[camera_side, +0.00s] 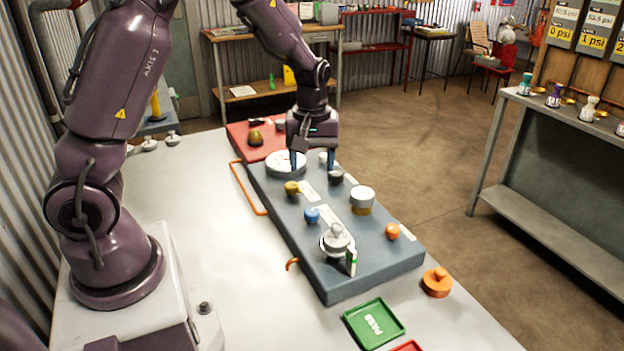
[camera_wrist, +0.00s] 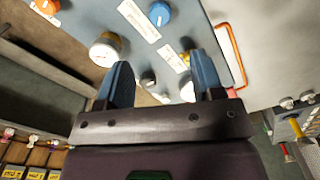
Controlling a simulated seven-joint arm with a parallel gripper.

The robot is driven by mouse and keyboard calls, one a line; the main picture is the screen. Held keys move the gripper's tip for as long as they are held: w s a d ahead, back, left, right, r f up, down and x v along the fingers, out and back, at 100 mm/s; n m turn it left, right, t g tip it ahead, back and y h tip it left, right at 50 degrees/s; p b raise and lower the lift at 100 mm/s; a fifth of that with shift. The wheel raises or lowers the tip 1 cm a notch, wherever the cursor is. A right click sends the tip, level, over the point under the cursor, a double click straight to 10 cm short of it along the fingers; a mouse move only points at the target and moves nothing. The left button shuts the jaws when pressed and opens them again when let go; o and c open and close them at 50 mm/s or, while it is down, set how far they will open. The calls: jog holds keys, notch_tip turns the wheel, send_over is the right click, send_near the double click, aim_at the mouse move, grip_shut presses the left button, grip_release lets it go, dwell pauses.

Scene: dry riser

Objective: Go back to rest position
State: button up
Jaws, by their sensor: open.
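My gripper (camera_side: 312,160) hangs over the far end of the grey-blue panel (camera_side: 375,258) with its two blue fingers spread and pointing down. In the wrist view my gripper (camera_wrist: 164,75) has nothing held between its fingers. A dark grey knob (camera_side: 336,177) stands close to the right finger in the side view. A white round disc (camera_side: 280,169) lies behind the left finger. Whether the fingers touch either one I cannot tell. My arm reaches over the table from the left in the side view.
The panel carries a yellow knob (camera_side: 291,188), blue knob (camera_side: 312,214), white-capped cylinder (camera_side: 362,197), orange knob (camera_side: 393,231) and silver gauge-like fitting (camera_side: 335,240). A green PASS tray (camera_side: 374,323) and an orange knob (camera_side: 436,282) sit nearby. Left table surface (camera_side: 190,195) is mostly clear.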

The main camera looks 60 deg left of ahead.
jog(key=shift+r, duration=0.5)
jog(key=s+d+r+m+t, duration=0.5)
jog(key=s+d+r+m, duration=0.7)
jog(key=s+r, duration=0.3)
jog(key=shift+s+r+m+t, duration=0.3)
jog(key=shift+s+r+m, duration=0.1)
jog(key=shift+s, duration=0.3)
